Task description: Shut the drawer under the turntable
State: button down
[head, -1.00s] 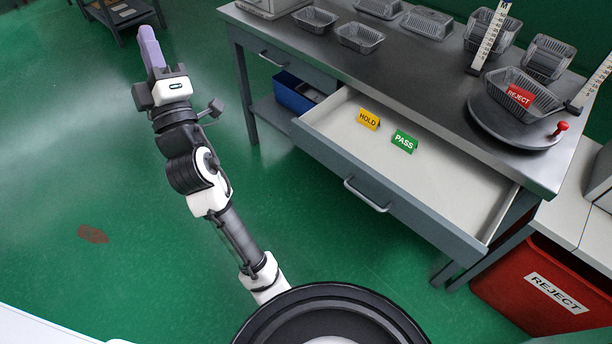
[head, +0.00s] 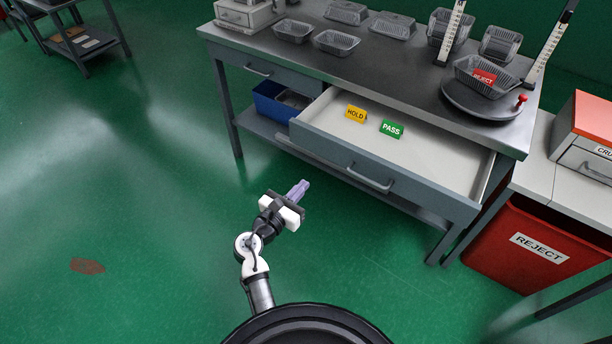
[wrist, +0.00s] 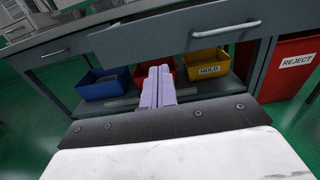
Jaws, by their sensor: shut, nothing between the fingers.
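The drawer (head: 335,153) under the turntable (head: 480,100) stands pulled out from the grey bench, with its bar handle (head: 370,178) on the front. A yellow HOLD sign (head: 356,113) and a green PASS sign (head: 391,129) are inside it. In the wrist view the drawer front (wrist: 180,38) spans the upper part, with its handle (wrist: 226,29) right of centre. My gripper (head: 302,187) is shut and empty, in front of the drawer and left of its handle, apart from it. Its purple fingers (wrist: 158,86) point toward the bench in the wrist view.
Foil trays (head: 336,42) stand on the bench top, and one with a red REJECT sign (head: 484,77) is on the turntable. A red REJECT bin (head: 540,245) is at right. Blue (wrist: 105,84) and yellow (wrist: 207,65) bins sit on the lower shelf.

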jog(key=p, duration=0.2)
send_near(332, 153)
jog(key=x, duration=0.5)
jog(key=shift+w+d+r, duration=0.1)
jog(key=shift+w+r, duration=0.05)
jog(key=shift+w, duration=0.05)
jog(key=shift+w+d, duration=0.4)
jog(key=shift+w, duration=0.25)
